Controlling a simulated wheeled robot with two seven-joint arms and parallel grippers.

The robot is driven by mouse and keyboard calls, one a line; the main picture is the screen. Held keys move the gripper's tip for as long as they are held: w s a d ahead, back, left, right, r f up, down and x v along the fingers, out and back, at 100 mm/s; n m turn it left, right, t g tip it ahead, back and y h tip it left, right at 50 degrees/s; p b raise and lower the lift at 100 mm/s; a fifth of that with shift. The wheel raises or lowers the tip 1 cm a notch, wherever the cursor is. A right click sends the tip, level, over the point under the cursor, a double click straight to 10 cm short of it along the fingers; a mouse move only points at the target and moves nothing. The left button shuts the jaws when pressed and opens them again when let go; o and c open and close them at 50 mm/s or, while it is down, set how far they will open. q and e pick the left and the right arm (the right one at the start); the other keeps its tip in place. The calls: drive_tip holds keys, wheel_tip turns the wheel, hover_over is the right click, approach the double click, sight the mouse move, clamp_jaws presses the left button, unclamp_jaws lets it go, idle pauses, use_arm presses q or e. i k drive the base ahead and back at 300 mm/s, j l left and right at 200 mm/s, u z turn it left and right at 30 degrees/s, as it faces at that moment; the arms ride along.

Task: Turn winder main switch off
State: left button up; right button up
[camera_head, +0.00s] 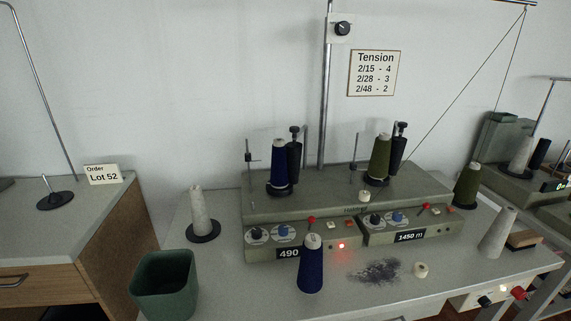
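The two-head winder (340,207) is a grey-green machine standing on the table in the middle. Its left display (289,253) reads 490 and its right display (410,236) reads 1450 m. A red lamp (341,246) glows between the heads. A pale box (468,301) under the table's front right edge carries a black knob (485,301), a red knob (519,293) and a small glowing lamp (503,288). No label on it is readable, so I cannot tell for certain which part is the main switch. Neither gripper is in view.
A blue cone (311,267) stands before the winder, beside dark lint (376,271). Grey cones stand left (198,210) and right (498,231). A green bin (165,287) is at the front left. A wooden cabinet (72,240) stands left. Another machine (527,183) is at far right.

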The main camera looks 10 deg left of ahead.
sight(519, 293)
drive_tip(key=z, duration=1.3)
